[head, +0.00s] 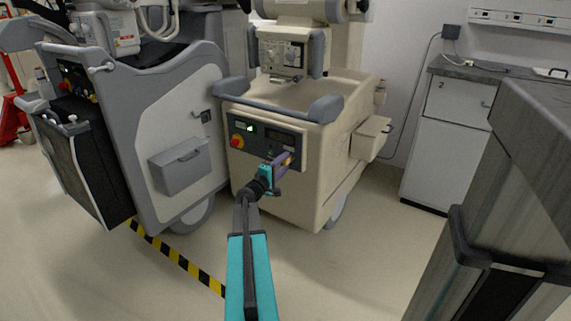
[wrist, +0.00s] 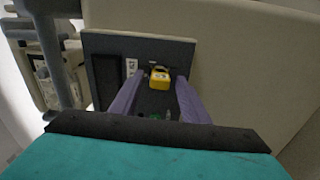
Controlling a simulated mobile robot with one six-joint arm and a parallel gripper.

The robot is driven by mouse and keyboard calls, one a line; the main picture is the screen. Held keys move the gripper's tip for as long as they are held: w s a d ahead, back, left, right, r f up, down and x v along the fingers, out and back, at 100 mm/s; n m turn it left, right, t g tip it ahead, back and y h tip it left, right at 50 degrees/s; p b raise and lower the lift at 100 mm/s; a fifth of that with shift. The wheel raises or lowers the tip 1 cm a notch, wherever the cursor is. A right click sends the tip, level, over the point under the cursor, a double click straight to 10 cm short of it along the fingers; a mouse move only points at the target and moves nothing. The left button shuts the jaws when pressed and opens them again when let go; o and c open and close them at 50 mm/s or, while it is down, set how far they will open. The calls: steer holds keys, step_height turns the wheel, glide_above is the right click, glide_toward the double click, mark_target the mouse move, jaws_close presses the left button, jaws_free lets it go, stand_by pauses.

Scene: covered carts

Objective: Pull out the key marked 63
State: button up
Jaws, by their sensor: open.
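A yellow key head (wrist: 159,77) sticks out of the dark panel (wrist: 103,72) in the wrist view, with a small marking on it that I cannot read. A white label (wrist: 131,67) with dark characters, too small to read surely, is on the panel beside it. My gripper (wrist: 158,84) is open, its purple fingers on either side of the key head with a gap at each side. In the head view my gripper (head: 284,160) is at the right part of the panel (head: 262,139) on the cream cart, and a bit of orange-yellow shows at its tips.
The cream cart (head: 310,170) has a grey handle (head: 275,112) above the panel and a red knob (head: 237,141) at its left. A grey cart (head: 175,120) stands close on the left. A metal cabinet (head: 520,180) stands at the right. Floor is clear in front.

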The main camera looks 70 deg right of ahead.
stand_by(0.5)
jaws_close()
steer(key=b+v, duration=0.2)
steer(key=v, duration=0.4)
stand_by(2.0)
steer(key=shift+r, duration=0.1)
